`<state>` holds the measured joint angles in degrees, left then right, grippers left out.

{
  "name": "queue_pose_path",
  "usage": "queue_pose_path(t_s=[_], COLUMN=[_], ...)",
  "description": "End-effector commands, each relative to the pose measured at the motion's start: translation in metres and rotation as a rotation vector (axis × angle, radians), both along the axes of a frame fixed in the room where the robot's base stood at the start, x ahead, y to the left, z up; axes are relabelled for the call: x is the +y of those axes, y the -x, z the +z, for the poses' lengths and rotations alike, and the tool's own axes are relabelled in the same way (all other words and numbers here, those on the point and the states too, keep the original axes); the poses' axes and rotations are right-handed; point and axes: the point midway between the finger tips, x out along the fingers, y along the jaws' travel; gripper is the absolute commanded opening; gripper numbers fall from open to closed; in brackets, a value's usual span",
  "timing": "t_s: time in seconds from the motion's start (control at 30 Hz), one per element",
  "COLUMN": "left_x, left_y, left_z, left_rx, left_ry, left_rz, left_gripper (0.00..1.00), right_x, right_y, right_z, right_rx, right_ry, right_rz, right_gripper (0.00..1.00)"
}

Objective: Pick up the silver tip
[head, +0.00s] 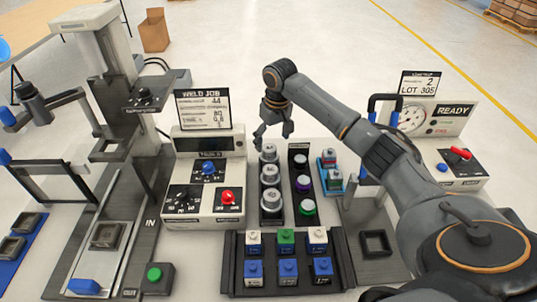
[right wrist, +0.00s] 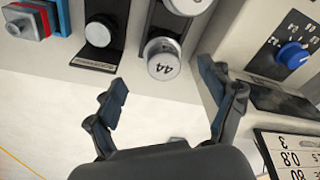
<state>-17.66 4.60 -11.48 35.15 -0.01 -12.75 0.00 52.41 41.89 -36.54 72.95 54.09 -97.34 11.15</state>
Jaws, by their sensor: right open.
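Several silver tips stand in a column in a dark rack (head: 263,215) in the head view; the far silver tip (head: 268,153) is nearest my gripper. In the right wrist view a silver tip marked 44 (right wrist: 163,60) sits in its rack slot, ahead of my fingers, with another silver tip partly cut off above it. My right gripper (head: 273,132) is open and empty at the far end of the rack; in the right wrist view its fingers (right wrist: 166,95) are spread on either side of the line to the 44 tip, apart from it. My left gripper is not in view.
A second dark rack (head: 301,170) with dark, purple and green caps stands just right of the silver ones. A cube tray (head: 290,260) lies in front.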

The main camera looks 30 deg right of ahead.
Motion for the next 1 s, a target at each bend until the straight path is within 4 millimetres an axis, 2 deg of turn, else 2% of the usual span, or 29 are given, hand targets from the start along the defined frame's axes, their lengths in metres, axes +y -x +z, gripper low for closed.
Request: queue_pose_path(t_s=[0.1, 0.27, 0.4, 0.6, 0.9, 0.93, 1.0], left_x=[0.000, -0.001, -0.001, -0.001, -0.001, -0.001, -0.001], left_y=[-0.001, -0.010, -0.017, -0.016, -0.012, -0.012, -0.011], left_z=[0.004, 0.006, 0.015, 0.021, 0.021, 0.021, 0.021], left_rx=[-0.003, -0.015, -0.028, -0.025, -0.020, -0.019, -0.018], left_ry=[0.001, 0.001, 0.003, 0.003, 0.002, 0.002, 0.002], left_rz=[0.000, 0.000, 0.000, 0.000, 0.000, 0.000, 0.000], left_gripper=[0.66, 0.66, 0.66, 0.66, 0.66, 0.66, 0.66], right_x=[0.000, 0.001, 0.003, 0.004, 0.004, 0.004, 0.004], right_y=[-0.002, -0.004, -0.004, -0.007, -0.008, -0.008, -0.008], right_z=[-0.017, -0.027, -0.043, -0.071, -0.079, -0.079, -0.079], right_rx=[0.002, 0.000, 0.005, 0.002, 0.000, 0.000, 0.000], right_ry=[-0.001, -0.001, -0.001, -0.001, 0.000, 0.000, 0.000], right_rz=[0.001, 0.001, 0.001, 0.001, 0.002, 0.002, 0.002], right_gripper=[0.82, 0.82, 0.82, 0.82, 0.82, 0.80, 0.66])
